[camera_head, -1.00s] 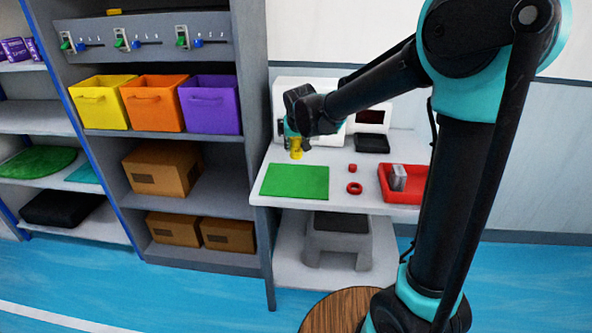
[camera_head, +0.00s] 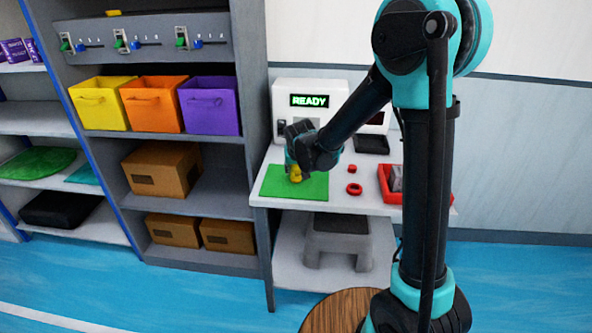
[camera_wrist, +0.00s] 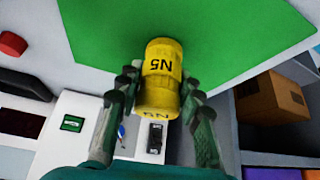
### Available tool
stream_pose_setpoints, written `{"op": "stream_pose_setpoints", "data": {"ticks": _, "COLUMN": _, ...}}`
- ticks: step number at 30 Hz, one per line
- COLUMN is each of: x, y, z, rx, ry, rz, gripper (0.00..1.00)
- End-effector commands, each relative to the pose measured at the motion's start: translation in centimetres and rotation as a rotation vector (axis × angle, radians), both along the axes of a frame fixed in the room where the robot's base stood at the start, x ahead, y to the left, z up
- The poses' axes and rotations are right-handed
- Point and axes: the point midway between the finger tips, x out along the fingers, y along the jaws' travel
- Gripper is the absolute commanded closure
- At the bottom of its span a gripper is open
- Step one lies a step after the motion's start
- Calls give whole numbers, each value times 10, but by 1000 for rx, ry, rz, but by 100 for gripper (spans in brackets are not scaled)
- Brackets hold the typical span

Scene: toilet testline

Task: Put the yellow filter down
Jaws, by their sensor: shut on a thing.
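The yellow filter (camera_wrist: 161,75) is a small ribbed cylinder with dark "N5" lettering. In the wrist view it sits between the two fingers of my gripper (camera_wrist: 160,100), which is shut on it. In the head view the filter (camera_head: 296,174) shows just below my gripper (camera_head: 298,165), over the green mat (camera_head: 305,188) on the white table. I cannot tell whether the filter touches the mat. The green mat also fills the top of the wrist view (camera_wrist: 110,25). My gripper hides part of the filter in the head view.
A white machine with a lit "READY" display (camera_head: 310,101) stands behind the mat. Red rings (camera_head: 354,189) and a red tray (camera_head: 386,190) lie to its right. A shelf with yellow, orange and purple bins (camera_head: 209,106) stands to the left. Most of the mat is bare.

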Motion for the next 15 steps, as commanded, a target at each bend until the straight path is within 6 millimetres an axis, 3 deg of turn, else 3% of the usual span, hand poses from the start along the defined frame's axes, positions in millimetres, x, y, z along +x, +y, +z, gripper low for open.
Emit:
{"op": "stream_pose_setpoints", "data": {"ticks": 3, "x": 0, "y": 0, "z": -2, "rx": 0, "ry": 0, "rz": 0, "gripper": 99}}
{"op": "stream_pose_setpoints", "data": {"ticks": 4, "x": 0, "y": 0, "z": -3, "rx": 0, "ry": 0, "rz": 0, "gripper": 63}}
{"op": "stream_pose_setpoints", "data": {"ticks": 7, "x": 0, "y": 0, "z": -2, "rx": 0, "ry": 0, "rz": 0, "gripper": 51}}
{"op": "stream_pose_setpoints", "data": {"ticks": 9, "x": 0, "y": 0, "z": -2, "rx": 0, "ry": 0, "rz": 0, "gripper": 43}}
{"op": "stream_pose_setpoints", "data": {"ticks": 15, "x": 0, "y": 0, "z": -2, "rx": 0, "ry": 0, "rz": 0, "gripper": 43}}
